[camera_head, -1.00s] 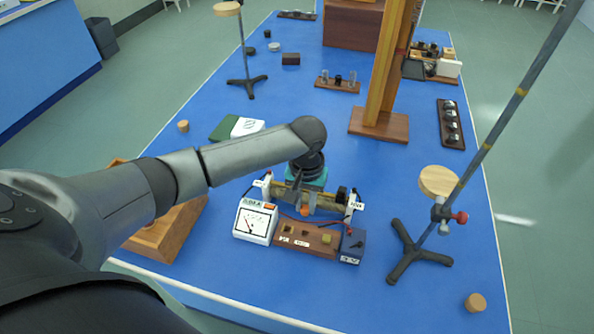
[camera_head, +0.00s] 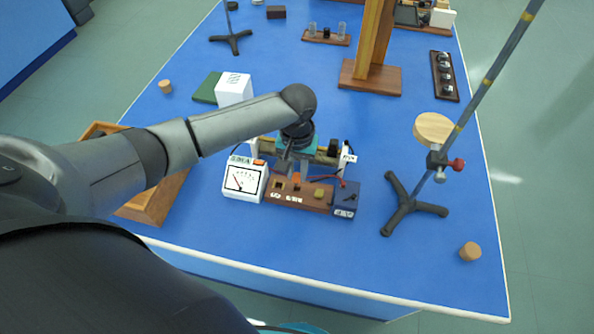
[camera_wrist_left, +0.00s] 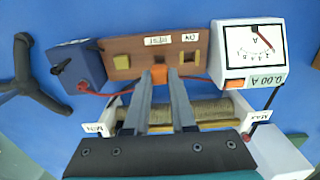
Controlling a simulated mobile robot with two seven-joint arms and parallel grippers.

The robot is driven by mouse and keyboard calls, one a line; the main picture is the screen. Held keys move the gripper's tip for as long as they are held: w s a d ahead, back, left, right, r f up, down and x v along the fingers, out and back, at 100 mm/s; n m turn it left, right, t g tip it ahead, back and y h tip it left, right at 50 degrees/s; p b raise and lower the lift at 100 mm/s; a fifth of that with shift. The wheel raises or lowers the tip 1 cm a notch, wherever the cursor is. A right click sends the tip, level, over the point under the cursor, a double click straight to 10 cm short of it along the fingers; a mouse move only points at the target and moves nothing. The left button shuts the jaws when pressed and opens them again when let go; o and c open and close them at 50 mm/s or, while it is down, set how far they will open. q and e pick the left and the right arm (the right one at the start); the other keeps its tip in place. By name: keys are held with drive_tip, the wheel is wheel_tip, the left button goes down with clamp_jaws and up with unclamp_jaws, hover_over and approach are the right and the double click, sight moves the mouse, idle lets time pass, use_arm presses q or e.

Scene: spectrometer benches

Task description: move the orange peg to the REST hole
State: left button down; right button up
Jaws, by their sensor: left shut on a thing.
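In the left wrist view my left gripper (camera_wrist_left: 160,82) is shut on the orange peg (camera_wrist_left: 158,74), whose orange end shows between the fingertips at the board's near edge. The peg lies in line with the middle label (camera_wrist_left: 157,40), which looks like REST but is upside down and small. I cannot tell whether the peg is in the hole or above it. In the head view the left gripper (camera_head: 291,172) is over the board and the peg is not clear.
A white meter (camera_head: 243,181) stands left of the board, and a dark blue switch box (camera_head: 345,198) right of it. A brass coil (camera_wrist_left: 215,110) lies behind the board with red wires. A tripod stand (camera_head: 412,207) is at the right. The table front is clear.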

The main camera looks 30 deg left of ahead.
use_arm(q)
drive_tip(key=shift+f+b, duration=0.85)
drive_tip(key=shift+b, duration=0.15)
drive_tip(key=shift+f, duration=0.95)
drive_tip(key=c, duration=0.7)
unclamp_jaws()
drive_tip(key=shift+o, duration=0.2)
wheel_tip(320, 180, up, 15)
drive_tip(key=p, duration=0.3)
drive_tip(key=shift+r, duration=0.15)
